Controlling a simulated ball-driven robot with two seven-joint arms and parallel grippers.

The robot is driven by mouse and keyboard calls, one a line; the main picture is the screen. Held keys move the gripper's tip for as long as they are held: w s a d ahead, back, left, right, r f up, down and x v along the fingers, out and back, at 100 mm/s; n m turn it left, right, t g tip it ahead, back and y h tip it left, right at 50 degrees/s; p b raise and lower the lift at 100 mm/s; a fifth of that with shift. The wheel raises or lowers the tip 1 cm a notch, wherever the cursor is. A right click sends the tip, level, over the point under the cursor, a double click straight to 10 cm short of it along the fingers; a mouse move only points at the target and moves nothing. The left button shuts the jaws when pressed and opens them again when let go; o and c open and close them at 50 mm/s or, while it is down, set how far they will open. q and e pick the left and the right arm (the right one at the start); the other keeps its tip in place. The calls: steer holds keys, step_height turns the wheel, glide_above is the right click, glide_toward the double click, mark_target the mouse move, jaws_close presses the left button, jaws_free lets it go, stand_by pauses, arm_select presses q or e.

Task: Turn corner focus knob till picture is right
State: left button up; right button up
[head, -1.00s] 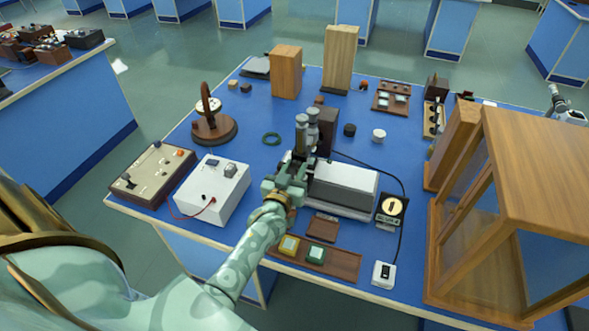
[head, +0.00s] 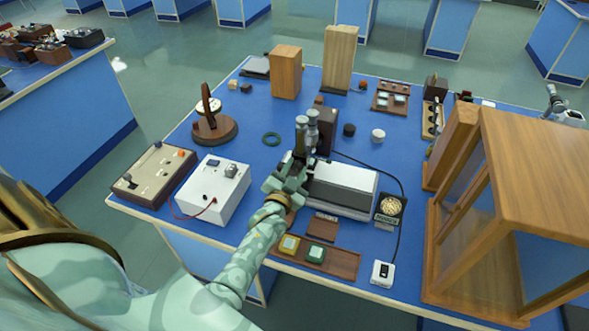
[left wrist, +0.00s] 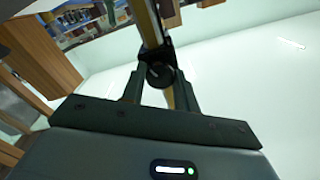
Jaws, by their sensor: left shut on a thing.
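The fingers hide most of the knob in the head view. A small dark-framed display (head: 390,208) right of the instrument shows a pale round picture with a fine grainy pattern; it is too small to judge its sharpness.
A white box with a red lead (head: 213,188) and a brown control panel (head: 153,175) stand on the left. A wooden tray with yellow and green blocks (head: 340,263) lies in front. A glazed wooden case (head: 530,150) fills the right. A cable runs to a white switch (head: 382,274).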

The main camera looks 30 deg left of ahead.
arm_select(q)
steer(key=shift+f+m, duration=0.1)
steer(key=shift+m, duration=0.9)
steer(key=o, duration=1)
steer(key=shift+c, duration=0.2)
